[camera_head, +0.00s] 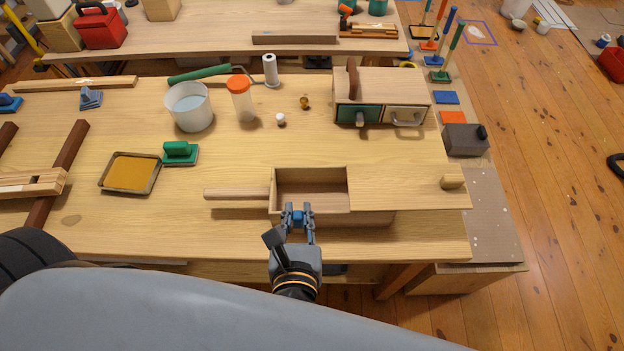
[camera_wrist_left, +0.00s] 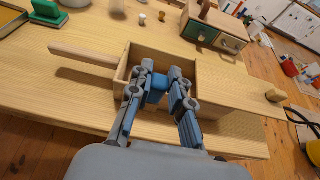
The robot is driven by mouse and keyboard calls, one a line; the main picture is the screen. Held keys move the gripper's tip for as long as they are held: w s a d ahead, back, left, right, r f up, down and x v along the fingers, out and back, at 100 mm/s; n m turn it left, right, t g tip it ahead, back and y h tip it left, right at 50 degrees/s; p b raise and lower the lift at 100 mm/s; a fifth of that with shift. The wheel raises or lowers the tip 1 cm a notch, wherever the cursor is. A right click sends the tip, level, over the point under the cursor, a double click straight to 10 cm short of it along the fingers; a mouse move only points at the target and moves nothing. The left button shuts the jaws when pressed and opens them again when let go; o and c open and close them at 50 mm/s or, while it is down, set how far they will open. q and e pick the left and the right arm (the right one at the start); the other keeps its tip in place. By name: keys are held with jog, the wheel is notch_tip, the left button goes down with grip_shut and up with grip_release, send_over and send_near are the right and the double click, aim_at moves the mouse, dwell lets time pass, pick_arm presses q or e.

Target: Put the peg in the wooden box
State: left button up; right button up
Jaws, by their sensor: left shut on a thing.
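The wooden box (camera_head: 272,203) stands near the front edge of the table. Its left part is open and its right part is covered by a flat wooden lid (camera_head: 405,187) with a round knob. A wooden bar sticks out at its left side. My left gripper (camera_head: 298,215) is shut on a small blue peg (camera_head: 298,219), at the front wall of the open part. The peg shows between the fingers in the left wrist view (camera_wrist_left: 154,93), with the open box (camera_wrist_left: 127,72) behind it. Its lower end and its height over the box floor are hard to tell. My right gripper is not in view.
A small cabinet (camera_head: 381,88) with drawers stands behind the box. A white bucket (camera_head: 190,107), an orange-capped jar (camera_head: 242,103) and a green-handled block (camera_head: 180,152) are to the back left. A tray (camera_head: 130,173) lies at left. The tabletop left of the box is mostly clear.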

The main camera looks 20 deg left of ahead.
pick_arm(q)
jog(key=w+p, duration=0.1)
jog(key=w, duration=0.1)
jog(key=w+f+p, duration=0.1)
jog(key=w, duration=0.1)
jog(key=w+f, duration=0.1)
jog(key=w, duration=0.2)
jog(key=shift+a+f+p, duration=0.1)
jog(key=shift+f+p, duration=0.15)
jog(key=shift+p, duration=0.15)
jog(key=w+f, duration=0.2)
jog(key=f, duration=0.1)
jog(key=w+f, duration=0.2)
jog(key=f, duration=0.1)
jog(key=w+f, duration=0.1)
jog(key=f, duration=0.2)
jog(key=shift+w+a+f, duration=0.35)
jog(key=shift+w+f, duration=0.05)
jog(key=shift+f, duration=0.1)
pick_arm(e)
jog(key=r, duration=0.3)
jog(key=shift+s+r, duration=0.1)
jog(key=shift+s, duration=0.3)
pick_arm(q)
jog(key=shift+s, duration=0.1)
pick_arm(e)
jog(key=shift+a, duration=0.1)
